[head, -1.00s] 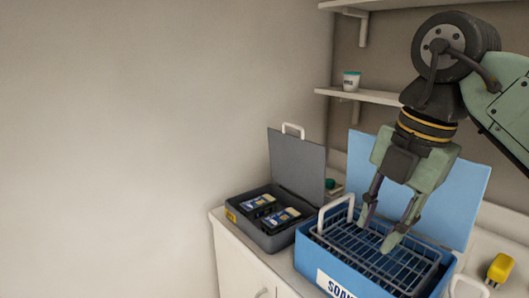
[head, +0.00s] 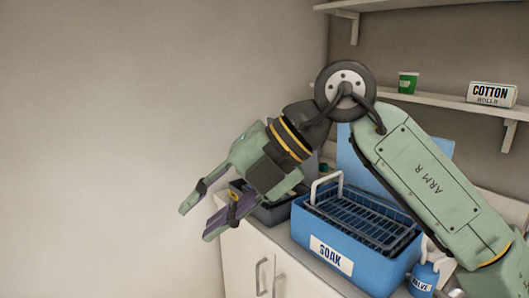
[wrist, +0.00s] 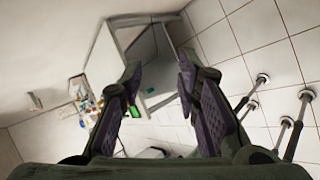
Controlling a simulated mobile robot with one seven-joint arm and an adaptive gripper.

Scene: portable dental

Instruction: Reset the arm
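My arm is bent, with its elbow joint high in front of the shelves. My gripper (head: 197,222) hangs out to the left, tilted down and left, in front of the wall and the counter's left end. Its two fingers stand apart. In the wrist view my gripper (wrist: 158,78) also shows spread fingers with nothing between them. The gripper and wrist cover most of the dark grey case (head: 270,215) on the counter.
A blue SOAK tub (head: 360,262) with a wire basket (head: 360,220) stands on the counter right of the gripper. A blue VALVE bottle (head: 424,278) is beside it. The left wall side looks clear.

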